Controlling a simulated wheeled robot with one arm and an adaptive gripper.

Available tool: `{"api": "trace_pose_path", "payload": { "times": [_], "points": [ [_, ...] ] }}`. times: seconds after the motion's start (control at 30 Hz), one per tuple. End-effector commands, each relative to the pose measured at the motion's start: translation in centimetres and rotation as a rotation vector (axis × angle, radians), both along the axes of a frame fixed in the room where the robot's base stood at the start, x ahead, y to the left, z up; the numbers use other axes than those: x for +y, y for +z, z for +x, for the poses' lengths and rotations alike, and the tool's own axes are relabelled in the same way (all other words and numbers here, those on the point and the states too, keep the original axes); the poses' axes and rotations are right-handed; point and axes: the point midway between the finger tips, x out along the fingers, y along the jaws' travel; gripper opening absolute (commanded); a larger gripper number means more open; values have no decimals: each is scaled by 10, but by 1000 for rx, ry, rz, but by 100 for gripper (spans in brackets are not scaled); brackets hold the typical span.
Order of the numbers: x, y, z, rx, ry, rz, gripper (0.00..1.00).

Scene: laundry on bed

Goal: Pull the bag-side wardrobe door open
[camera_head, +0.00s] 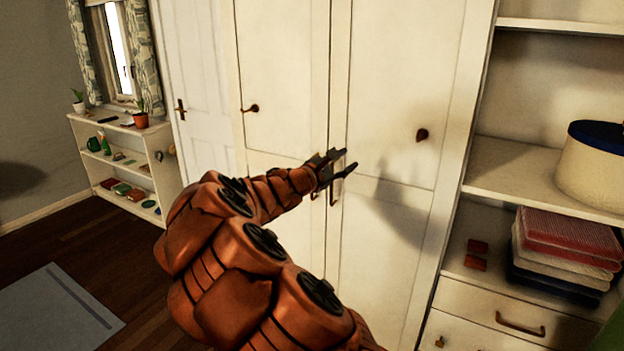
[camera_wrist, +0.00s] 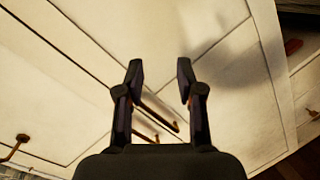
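The cream wardrobe fills the middle of the head view, with a left door (camera_head: 285,75) and a right door (camera_head: 392,70). Two upright bar handles sit by the seam between them: a left handle (camera_head: 312,196) and a right handle (camera_head: 333,192). No bag is in view, so I cannot tell which door is the bag-side one. My gripper (camera_head: 348,160) is open and empty in front of the seam, at about handle height. In the wrist view my gripper (camera_wrist: 160,68) has its fingers apart, and a bar handle (camera_wrist: 160,113) shows between them. Contact with it is not visible. Both doors look shut.
Open shelves with a round box (camera_head: 590,170) and folded cloths (camera_head: 568,245) stand at right, above drawers (camera_head: 490,305). A white door (camera_head: 195,75) and a low shelf (camera_head: 125,165) are at left. Dark floor with a grey rug (camera_head: 55,310) lies clear at lower left.

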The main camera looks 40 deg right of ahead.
Motion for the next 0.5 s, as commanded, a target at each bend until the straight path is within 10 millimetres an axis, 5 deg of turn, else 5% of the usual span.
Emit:
{"api": "trace_pose_path", "payload": {
  "times": [0.1, 0.3, 0.5],
  "points": [
    [-15, -29, 54, 193, 118, -63, 37],
    [-18, -94, 126, 467, 306, -119, 37],
    [-13, -138, 158, 609, 410, -140, 37]
  ]
}}
